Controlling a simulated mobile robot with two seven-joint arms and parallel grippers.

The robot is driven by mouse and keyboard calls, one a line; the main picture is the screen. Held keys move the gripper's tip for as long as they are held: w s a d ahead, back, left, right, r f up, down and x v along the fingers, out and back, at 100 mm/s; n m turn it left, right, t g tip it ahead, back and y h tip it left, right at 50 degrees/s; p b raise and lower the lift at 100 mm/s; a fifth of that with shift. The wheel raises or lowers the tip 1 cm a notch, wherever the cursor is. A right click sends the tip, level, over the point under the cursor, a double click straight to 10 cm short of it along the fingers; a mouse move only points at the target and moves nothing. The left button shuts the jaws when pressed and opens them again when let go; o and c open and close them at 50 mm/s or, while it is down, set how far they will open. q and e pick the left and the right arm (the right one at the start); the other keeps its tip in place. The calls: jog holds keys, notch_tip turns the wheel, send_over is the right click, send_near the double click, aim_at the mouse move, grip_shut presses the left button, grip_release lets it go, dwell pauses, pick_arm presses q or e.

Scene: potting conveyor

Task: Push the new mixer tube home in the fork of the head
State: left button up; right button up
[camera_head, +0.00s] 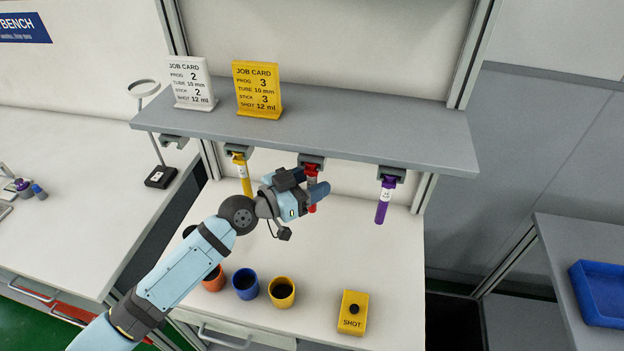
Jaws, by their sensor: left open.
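Three mixer tubes hang from dark forks under the grey shelf: a yellow tube (244,179), a red tube (312,207) and a purple tube (384,204). The frame does not show which is the new one. My left gripper (318,191) is at the red tube, open, with its fingers in front of it and hiding its middle. Contact cannot be told. The red tube's top is up at its fork (311,160); how fully it is seated cannot be told. The fork at the far left (174,140) holds no tube. My right gripper is not in view.
The grey shelf (340,135) carries a white job card (191,84) and a yellow job card (257,90). Below stand an orange cup (214,281), a blue cup (245,285), a yellow cup (282,293) and a yellow SHOT box (352,313). The bench right of the gripper is clear.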

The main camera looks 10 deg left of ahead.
pick_arm(q)
grip_shut()
jog(key=shift+s, duration=0.2)
jog(key=shift+s+p, duration=0.6)
jog(key=shift+s, duration=1.5)
